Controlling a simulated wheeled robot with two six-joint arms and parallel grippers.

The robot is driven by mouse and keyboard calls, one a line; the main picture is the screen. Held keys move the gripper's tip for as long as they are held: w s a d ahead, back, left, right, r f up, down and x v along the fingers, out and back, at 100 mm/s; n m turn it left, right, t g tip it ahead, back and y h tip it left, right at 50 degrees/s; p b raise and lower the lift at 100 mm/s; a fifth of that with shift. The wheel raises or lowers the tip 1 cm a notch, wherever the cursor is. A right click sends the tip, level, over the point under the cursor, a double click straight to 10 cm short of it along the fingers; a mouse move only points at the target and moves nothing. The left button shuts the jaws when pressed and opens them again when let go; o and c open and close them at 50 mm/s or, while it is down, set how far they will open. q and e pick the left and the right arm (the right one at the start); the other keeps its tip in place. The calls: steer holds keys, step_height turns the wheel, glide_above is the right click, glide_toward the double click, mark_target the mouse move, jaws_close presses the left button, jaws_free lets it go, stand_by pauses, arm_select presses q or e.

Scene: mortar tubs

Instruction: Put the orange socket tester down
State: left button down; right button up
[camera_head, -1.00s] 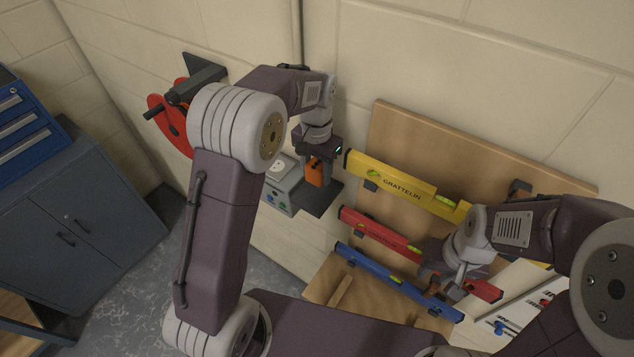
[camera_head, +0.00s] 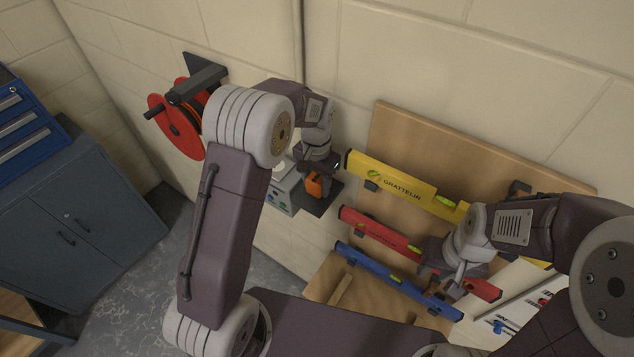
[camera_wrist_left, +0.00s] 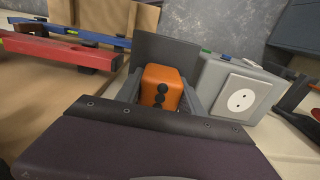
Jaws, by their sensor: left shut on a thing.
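The orange socket tester (camera_head: 314,186) is in my left gripper (camera_head: 318,180), in front of the wall. In the left wrist view the tester (camera_wrist_left: 161,88) shows its orange face with dark round spots between the two fingers (camera_wrist_left: 160,98). A dark grey shelf plate (camera_head: 322,203) is under and behind it; I cannot tell whether the tester touches it. A grey box with a white socket (camera_wrist_left: 242,97) stands beside it. My right gripper (camera_head: 450,270) is by the red and blue levels; its fingertips are mostly hidden.
Yellow (camera_head: 400,185), red (camera_head: 378,233) and blue (camera_head: 385,277) levels hang on a wooden board (camera_head: 440,135) to the right. A red cable reel (camera_head: 176,128) is on the wall at left. A dark cabinet (camera_head: 75,232) stands far left.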

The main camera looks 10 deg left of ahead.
mark_target(317, 177)
arm_select(q)
steer(key=c, duration=0.7)
jaws_free()
steer(key=shift+f, duration=0.1)
steer(key=shift+d, duration=0.1)
steer(key=shift+r, duration=0.4)
step_height(317, 177, up, 12)
steer(key=r, duration=0.1)
steer(key=s+a+f+n, duration=0.1)
steer(key=s+f, duration=0.3)
steer(key=s, duration=0.2)
steer(key=s+a+f+n, duration=0.1)
steer(key=s+a+f, duration=0.1)
steer(key=s+f, duration=0.3)
steer(key=s+a+f+n+t, duration=0.1)
steer(key=s+f+n, duration=0.1)
steer(key=s+f, duration=0.2)
steer(key=shift+s+a+f+b, duration=0.15)
steer(key=shift+s+b, duration=0.05)
steer(key=shift+s, duration=0.55)
steer(key=shift+s+a+f+b, duration=0.1)
steer(key=shift+s+f+b, duration=0.1)
steer(key=shift+s, duration=0.55)
steer(key=shift+w, duration=0.1)
